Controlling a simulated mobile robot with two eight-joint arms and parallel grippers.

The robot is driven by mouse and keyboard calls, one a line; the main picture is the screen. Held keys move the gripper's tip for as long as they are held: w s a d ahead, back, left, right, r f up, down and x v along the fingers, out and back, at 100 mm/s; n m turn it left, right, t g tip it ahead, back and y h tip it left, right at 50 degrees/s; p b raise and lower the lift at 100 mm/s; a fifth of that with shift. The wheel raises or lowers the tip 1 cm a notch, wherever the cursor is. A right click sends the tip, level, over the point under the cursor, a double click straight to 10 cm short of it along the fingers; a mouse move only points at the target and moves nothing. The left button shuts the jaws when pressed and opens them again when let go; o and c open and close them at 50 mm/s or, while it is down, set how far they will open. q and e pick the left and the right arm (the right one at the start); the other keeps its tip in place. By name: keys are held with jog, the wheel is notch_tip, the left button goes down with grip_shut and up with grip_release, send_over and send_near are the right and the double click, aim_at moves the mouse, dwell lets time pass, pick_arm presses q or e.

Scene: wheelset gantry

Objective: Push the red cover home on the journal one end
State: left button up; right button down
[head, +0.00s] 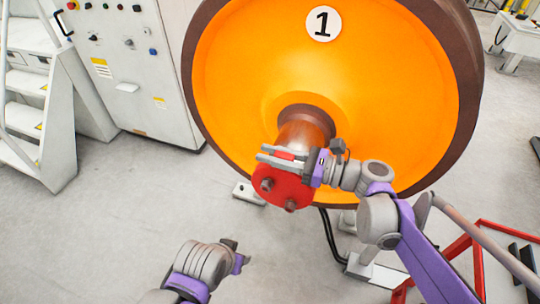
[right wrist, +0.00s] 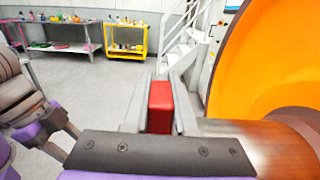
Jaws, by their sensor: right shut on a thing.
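The orange wheel (head: 235,85) marked 1 has a brown journal (head: 302,132) sticking out toward me. The round red cover (head: 283,192) with bolt heads on its face is at the journal's end. The views do not show clearly whether a gap is left between cover and journal. My right gripper (head: 278,157) comes in from the right and is shut on a red block on top of the cover. In the right wrist view the red block (right wrist: 160,106) sits between the two fingers. My left gripper (head: 238,255) is low and apart from the cover; its fingers are too unclear to read.
A grey control cabinet (head: 125,75) and white steps (head: 35,120) stand at the left. A red frame (head: 475,255) is at the lower right. The right wrist view shows a yellow cart (right wrist: 125,38) and a bench (right wrist: 60,46) farther off. The floor at left is clear.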

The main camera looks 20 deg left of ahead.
jog(key=shift+w, duration=1)
jog(key=c, duration=0.6)
grip_release()
jog(key=shift+c, duration=0.2)
jog(key=shift+d, duration=0.15)
jog(key=d+b, duration=0.1)
jog(key=d, duration=0.9)
jog(key=shift+s+d, duration=0.15)
jog(key=shift+d, duration=0.15)
